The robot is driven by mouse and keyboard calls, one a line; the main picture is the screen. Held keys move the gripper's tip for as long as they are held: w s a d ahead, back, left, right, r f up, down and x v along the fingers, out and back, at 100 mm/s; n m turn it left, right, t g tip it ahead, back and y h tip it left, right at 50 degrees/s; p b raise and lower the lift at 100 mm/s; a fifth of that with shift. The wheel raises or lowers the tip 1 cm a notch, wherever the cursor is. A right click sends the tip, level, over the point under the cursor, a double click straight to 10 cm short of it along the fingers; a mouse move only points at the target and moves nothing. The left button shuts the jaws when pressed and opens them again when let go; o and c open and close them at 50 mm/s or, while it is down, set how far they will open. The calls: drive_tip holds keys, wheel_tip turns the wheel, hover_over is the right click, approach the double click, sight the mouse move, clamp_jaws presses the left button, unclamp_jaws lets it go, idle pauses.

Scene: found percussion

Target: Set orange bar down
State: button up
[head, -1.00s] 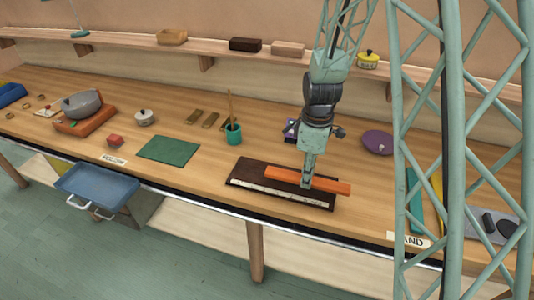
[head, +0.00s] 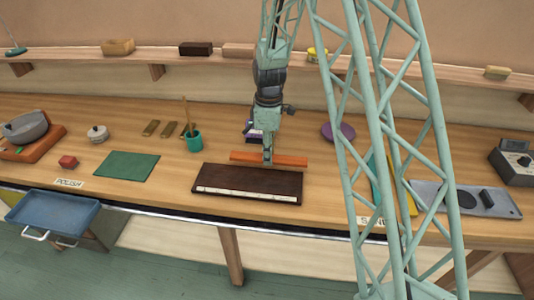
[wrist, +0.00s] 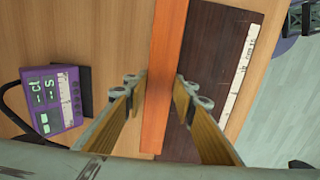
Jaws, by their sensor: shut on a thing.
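The orange bar (head: 290,161) is held level across my gripper (head: 267,160), near the far edge of the dark brown board (head: 245,181). In the wrist view the fingers of my gripper (wrist: 160,85) stand on either side of the bar (wrist: 160,100). There the bar runs along the edge of the board (wrist: 205,55), with bare wood on its other side. The board carries a pale marked strip along its near edge. I cannot tell whether the bar touches anything below it.
A purple meter (wrist: 52,100) stands close behind the bar. A teal cup with a stick (head: 193,142) and a green mat (head: 126,166) are to the left. A purple disc (head: 338,131) and a grey tray (head: 465,199) are to the right. Bare wood lies between mat and board.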

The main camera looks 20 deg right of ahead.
drive_tip(key=shift+w+d+f, duration=0.1)
drive_tip(key=shift+w+d, duration=0.15)
drive_tip(key=shift+w, duration=0.85)
drive_tip(key=shift+w+d+f, duration=0.1)
drive_tip(key=shift+w+d, duration=0.1)
drive_tip(key=shift+w, duration=0.85)
drive_tip(key=shift+w, duration=0.15)
drive_tip(key=shift+w, duration=0.25)
drive_tip(key=shift+f, duration=1.75)
drive_tip(key=shift+f, duration=0.2)
drive_tip(key=o, duration=0.9)
drive_tip(key=shift+r, duration=0.1)
wheel_tip(320, 180, up, 12)
drive_tip(key=shift+r, duration=0.1)
